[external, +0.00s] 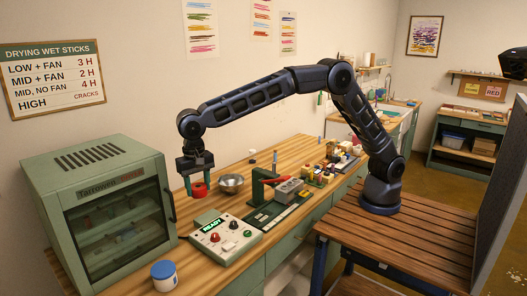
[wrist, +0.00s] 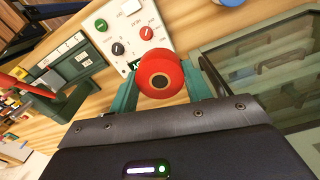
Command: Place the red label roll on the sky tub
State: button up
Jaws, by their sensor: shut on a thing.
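The red label roll (external: 200,190) is held between the green fingers of my gripper (external: 196,184), above the wooden table near its back. In the wrist view the red roll (wrist: 160,76) sits between the two fingertips, with its pale core facing the camera. A small white tub with a blue lid (external: 164,270), apparently the sky tub, stands at the table's front left, in front of the green cabinet. My gripper is behind and above it, well apart from it. A blue edge (wrist: 231,2) at the top of the wrist view seems to be its lid.
A green drying cabinet (external: 92,165) with a glass door stands left of my gripper. A control box (external: 226,240) with a READY display and knobs lies between gripper and table front.

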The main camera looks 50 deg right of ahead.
jog(key=a+n, duration=0.2)
jog(key=a, duration=0.6)
notch_tip(320, 180, up, 3)
jog(key=n, duration=0.2)
send_over(171, 263)
notch_tip(171, 263, down, 20)
jog(key=shift+a, duration=0.1)
jog(key=shift+f, duration=0.1)
jog(key=o, duration=1)
notch_tip(171, 263, up, 12)
jog(key=shift+r, duration=0.15)
dwell(0.4)
